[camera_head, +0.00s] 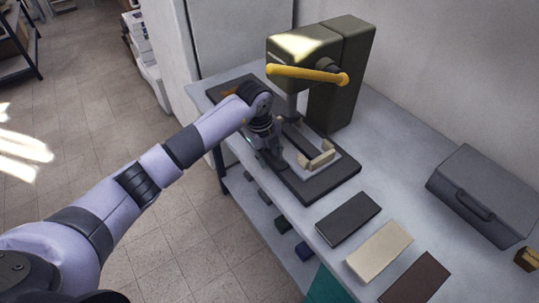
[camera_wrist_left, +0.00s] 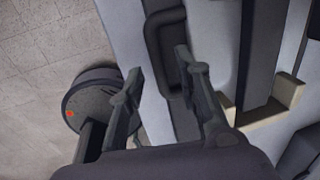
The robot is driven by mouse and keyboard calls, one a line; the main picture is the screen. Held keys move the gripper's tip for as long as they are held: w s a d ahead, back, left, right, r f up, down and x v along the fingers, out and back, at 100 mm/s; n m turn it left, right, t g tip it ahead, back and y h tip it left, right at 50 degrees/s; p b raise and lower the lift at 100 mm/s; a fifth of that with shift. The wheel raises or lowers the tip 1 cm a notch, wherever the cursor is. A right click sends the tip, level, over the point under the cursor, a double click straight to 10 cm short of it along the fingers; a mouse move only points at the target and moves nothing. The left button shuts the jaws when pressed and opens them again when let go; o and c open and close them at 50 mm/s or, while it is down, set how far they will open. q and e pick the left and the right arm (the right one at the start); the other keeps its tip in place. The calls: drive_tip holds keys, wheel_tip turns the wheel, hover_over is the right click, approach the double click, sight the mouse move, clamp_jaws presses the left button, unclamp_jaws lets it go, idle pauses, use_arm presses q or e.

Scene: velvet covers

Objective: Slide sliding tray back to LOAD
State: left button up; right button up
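The sliding tray (camera_head: 341,168) is a pale grey plate with beige end pieces, lying on a dark base under the olive press (camera_head: 340,75). A dark loop handle (camera_wrist_left: 153,42) shows along the tray side in the left wrist view. My left gripper (camera_head: 279,163) is low at the tray's near left side. In the left wrist view its fingers (camera_wrist_left: 158,74) are apart, with part of the handle between and beyond the tips; contact cannot be told. The gripper partly hides the handle and tray edge in the head view. My right gripper is not in view.
The press has a yellow lever (camera_head: 305,74) above the tray. A dark slab (camera_head: 348,217), a beige slab (camera_head: 380,250) and a brown slab (camera_head: 416,279) lie in front. A grey case (camera_head: 485,195) stands right. A wall is behind; open floor is left.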

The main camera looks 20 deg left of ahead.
use_arm(q)
drive_tip(key=shift+f, duration=0.3)
drive_tip(key=shift+c, duration=0.5)
clamp_jaws()
